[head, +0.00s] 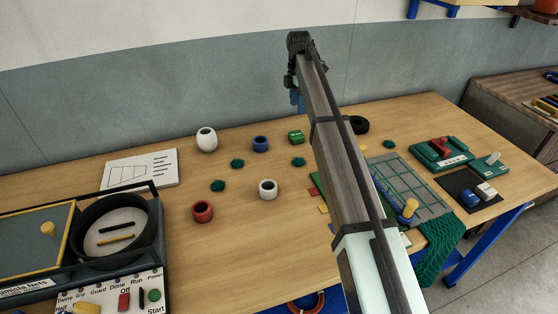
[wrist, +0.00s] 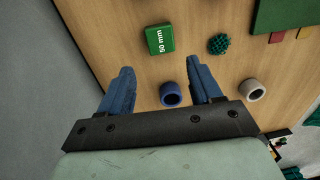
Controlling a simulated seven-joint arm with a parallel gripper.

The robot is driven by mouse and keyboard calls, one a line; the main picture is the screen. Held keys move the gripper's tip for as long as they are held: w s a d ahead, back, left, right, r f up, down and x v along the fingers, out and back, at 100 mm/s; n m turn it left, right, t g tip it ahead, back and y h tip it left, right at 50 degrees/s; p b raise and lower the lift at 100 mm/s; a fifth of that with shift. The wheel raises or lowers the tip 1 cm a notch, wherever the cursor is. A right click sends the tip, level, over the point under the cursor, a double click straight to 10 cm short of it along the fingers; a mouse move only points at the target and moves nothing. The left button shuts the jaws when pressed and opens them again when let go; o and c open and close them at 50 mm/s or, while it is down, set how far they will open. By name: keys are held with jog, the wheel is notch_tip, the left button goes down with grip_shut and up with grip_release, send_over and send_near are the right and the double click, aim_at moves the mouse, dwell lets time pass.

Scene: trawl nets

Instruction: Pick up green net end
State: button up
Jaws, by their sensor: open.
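Green netting (head: 440,245) hangs over the table's front right edge beside a grey-green gridded board (head: 410,185). Several small dark green tufts lie on the wood, one at left (head: 218,185) and one right of the arm (head: 389,144). I cannot tell which piece is the green net end. One tuft also shows in the wrist view (wrist: 219,44), beyond my right finger. My gripper (wrist: 160,66) is open and empty, its blue fingers apart above the back of the table. In the head view my arm hides most of it and part of the board.
A blue ring (wrist: 171,94) shows between my fingers in the wrist view, near a green "50 mm" block (wrist: 160,39) and a white ring (wrist: 252,90). A red ring (head: 203,211), a tall white ring (head: 206,140) and a black machine (head: 80,250) stand left.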

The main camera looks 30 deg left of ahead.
jog(key=s+a+n, duration=0.1)
jog(key=s+a, duration=0.6)
jog(key=a, duration=0.2)
jog(key=m, duration=0.8)
send_over(217, 183)
jog(key=shift+t+y, duration=0.3)
notch_tip(217, 183, down, 13)
jog(key=shift+d+r, duration=0.1)
jog(key=shift+r, duration=0.05)
